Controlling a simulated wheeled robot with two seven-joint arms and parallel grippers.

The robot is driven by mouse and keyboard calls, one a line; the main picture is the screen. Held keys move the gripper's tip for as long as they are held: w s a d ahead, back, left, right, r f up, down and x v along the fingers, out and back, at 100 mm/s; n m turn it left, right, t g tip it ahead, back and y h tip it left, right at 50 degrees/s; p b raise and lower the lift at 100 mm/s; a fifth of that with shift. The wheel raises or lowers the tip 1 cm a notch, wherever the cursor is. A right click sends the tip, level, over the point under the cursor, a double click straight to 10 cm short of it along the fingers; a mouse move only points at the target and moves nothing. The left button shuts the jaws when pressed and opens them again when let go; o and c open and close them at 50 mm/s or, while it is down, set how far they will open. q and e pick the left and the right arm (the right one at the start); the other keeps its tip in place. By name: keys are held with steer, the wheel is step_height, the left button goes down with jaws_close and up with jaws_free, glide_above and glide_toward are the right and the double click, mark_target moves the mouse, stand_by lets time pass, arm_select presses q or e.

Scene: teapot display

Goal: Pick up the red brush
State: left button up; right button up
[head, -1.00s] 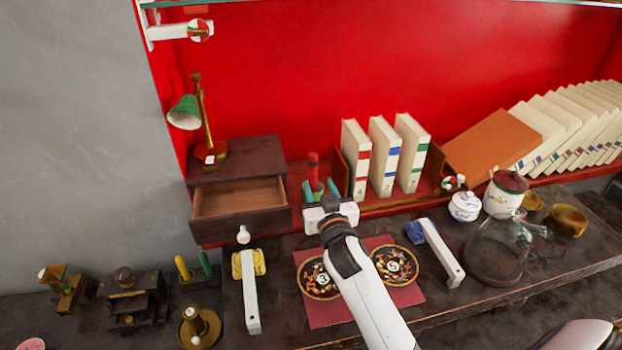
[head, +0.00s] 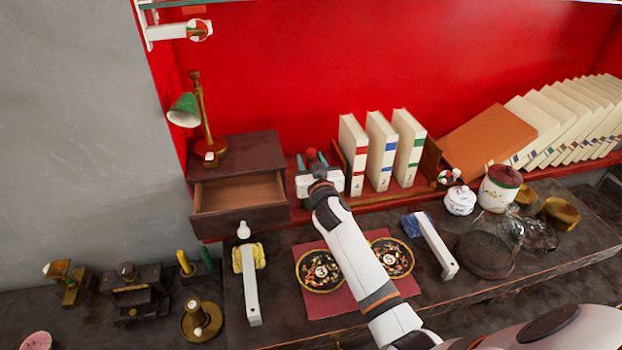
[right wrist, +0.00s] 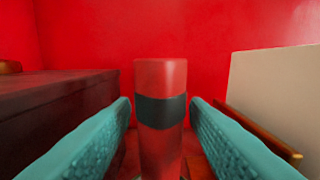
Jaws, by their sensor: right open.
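The red brush (right wrist: 160,85) stands upright between the two teal fingers of my right gripper (right wrist: 160,140) in the right wrist view. It is red with a dark band, and its lower end runs out of that picture. Gaps show between the brush and both fingers, so the gripper is open around it. In the head view, only the top of the red brush (head: 311,154) shows between the fingertips of my right gripper (head: 313,161), and the gripper body hides the rest. My left gripper is not in view.
An open wooden drawer box (head: 287,203) stands just left of my right gripper. Upright books (head: 352,155) stand close on its right. Below lie a red mat (head: 340,304) with two patterned plates, a white-handled blue brush (head: 440,250) and a white-handled yellow brush (head: 250,285).

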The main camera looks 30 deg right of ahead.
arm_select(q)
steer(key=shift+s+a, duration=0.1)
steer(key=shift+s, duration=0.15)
arm_select(e)
steer(key=shift+c, duration=0.2)
jaws_close()
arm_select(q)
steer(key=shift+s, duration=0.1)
